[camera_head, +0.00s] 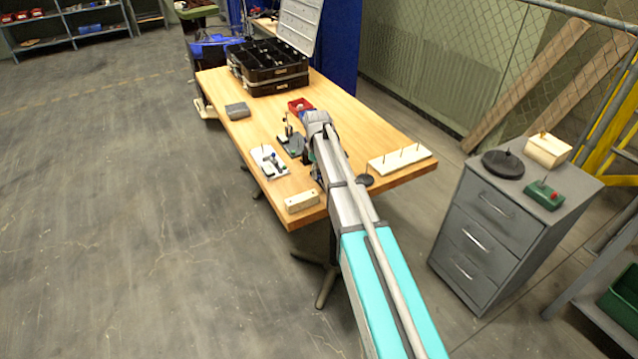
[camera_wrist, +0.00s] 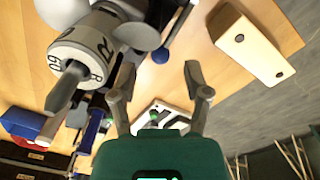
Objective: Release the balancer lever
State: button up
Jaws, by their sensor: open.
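A white-based fixture (camera_head: 268,162) with dark parts and a green knob sits on the wooden table; it also shows in the wrist view (camera_wrist: 160,118) beyond my gripper, partly hidden by it. A dark-based fixture (camera_head: 290,145) with an upright post stands just behind it in the head view, partly hidden by my arm. I cannot tell for sure which part is the balancer lever. My gripper (camera_wrist: 158,70) is open, with nothing seen between its fingers. In the head view my arm hides it. A grey rounded body with number marks (camera_wrist: 80,60) looms close, left of the fingers.
The wooden table (camera_head: 340,110) also bears a holed wooden block (camera_head: 302,202), a pegged board (camera_head: 400,158), a black disc (camera_head: 364,180), a red bin (camera_head: 300,105), a grey block (camera_head: 237,110) and a black case (camera_head: 270,85). A grey drawer cabinet (camera_head: 490,230) stands right. Floor at left is clear.

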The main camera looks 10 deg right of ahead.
aim_at(322, 185)
jog(key=shift+f+b, duration=1.55)
jog(key=shift+f, duration=0.35)
grip_shut()
